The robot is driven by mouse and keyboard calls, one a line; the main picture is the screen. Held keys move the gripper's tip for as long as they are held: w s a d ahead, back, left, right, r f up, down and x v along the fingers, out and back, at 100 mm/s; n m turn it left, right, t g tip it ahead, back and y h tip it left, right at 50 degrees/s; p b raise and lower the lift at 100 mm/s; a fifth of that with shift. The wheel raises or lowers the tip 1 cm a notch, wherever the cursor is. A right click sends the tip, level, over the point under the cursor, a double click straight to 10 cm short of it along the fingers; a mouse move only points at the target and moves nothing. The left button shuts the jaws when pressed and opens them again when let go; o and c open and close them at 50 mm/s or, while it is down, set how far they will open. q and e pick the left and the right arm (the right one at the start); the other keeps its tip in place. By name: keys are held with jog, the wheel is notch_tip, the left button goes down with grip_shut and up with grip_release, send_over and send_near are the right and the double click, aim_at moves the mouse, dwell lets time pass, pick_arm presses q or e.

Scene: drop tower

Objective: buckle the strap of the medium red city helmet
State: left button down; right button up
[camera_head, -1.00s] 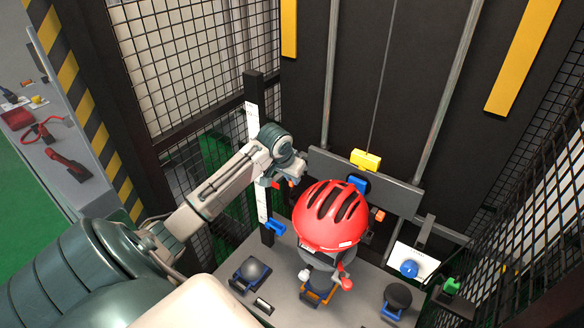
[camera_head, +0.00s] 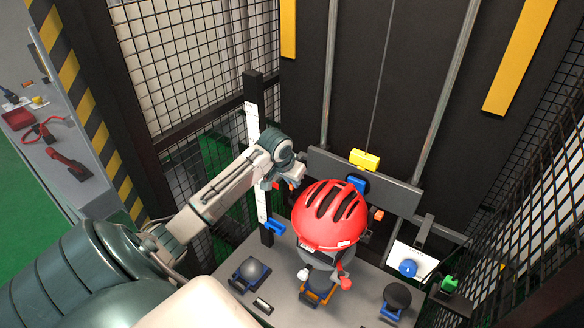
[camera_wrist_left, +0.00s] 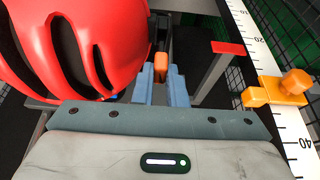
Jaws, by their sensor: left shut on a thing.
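The red city helmet (camera_head: 330,214), with dark vents, sits on a grey headform (camera_head: 328,257) in the middle of the drop tower. It also fills the upper left of the left wrist view (camera_wrist_left: 85,45). My left gripper (camera_head: 291,183) is at the helmet's left side in the head view. In the left wrist view its two blue fingers (camera_wrist_left: 162,82) are shut on a small orange piece (camera_wrist_left: 160,66), close beside the helmet's rim. I cannot make out the strap, or whether the orange piece belongs to it. My right gripper does not show.
A black post with a white scale (camera_head: 254,130) stands left of the helmet; an orange slider (camera_wrist_left: 280,90) is on the scale. Dark anvils (camera_head: 251,271) (camera_head: 398,295) stand on the base plate. Mesh panels enclose both sides. A side bench (camera_head: 90,190) holds red tools.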

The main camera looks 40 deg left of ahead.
pick_arm(q)
jog(key=shift+f, duration=0.3)
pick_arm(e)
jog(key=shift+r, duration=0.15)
pick_arm(q)
jog(key=shift+f, duration=0.15)
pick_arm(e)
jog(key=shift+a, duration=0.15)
pick_arm(q)
jog(key=shift+f, duration=0.85)
jog(key=shift+f+b, duration=0.3)
jog(key=shift+f, duration=0.15)
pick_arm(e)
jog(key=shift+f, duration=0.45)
pick_arm(q)
jog(key=shift+f, duration=0.15)
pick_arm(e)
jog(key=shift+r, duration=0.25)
